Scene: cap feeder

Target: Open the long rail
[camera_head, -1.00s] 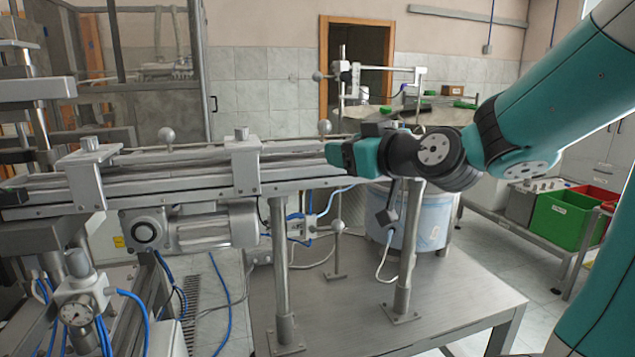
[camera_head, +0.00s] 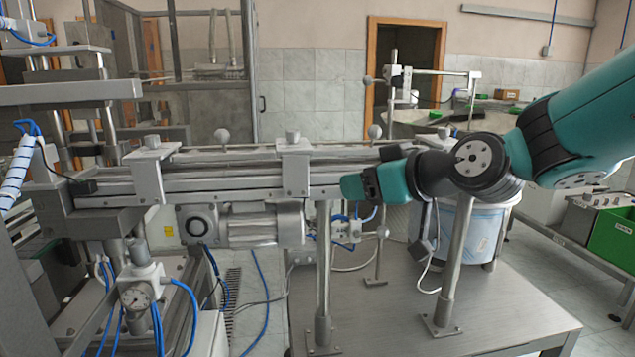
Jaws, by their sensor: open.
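The long rail (camera_head: 225,184) runs as a metal bar along the conveyor, between two clamp brackets, the left bracket (camera_head: 149,176) and the right bracket (camera_head: 294,167). Round knobs stand behind it, the left knob (camera_head: 221,135) and the right knob (camera_head: 375,131). My gripper (camera_head: 349,187) is at the right end of the conveyor, right of the right bracket. It is open, pointing left, with nothing seen in it. Its fingertips are hard to make out, and I cannot tell whether it touches the conveyor end.
A motor (camera_head: 262,224) hangs under the conveyor. A gauge unit (camera_head: 136,295) with blue hoses is at lower left. A green crate (camera_head: 612,236) is at right.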

